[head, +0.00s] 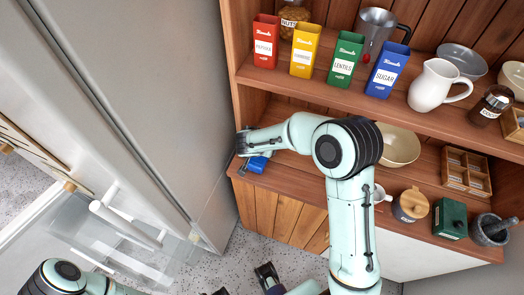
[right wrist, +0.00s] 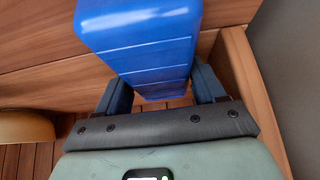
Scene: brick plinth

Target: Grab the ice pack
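The blue ice pack (head: 257,163) is at the left end of the wooden lower shelf, partly covered by my right gripper (head: 247,146) in the head view. In the right wrist view the ice pack (right wrist: 145,45) stands between the two dark fingers of my right gripper (right wrist: 163,88). The fingers lie against both its sides with no visible gap. The pack hides the fingertips. My left gripper (head: 267,276) shows only in part at the bottom edge of the head view, low over the floor, away from the pack; its finger opening is unclear.
Red, yellow, green and blue boxes, a white pitcher (head: 438,85) and a metal jug stand on the upper shelf (head: 310,83). A beige bowl (head: 398,146) and a wooden organizer (head: 466,171) are on the lower shelf. A grey fridge-like panel (head: 160,90) rises close on the left.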

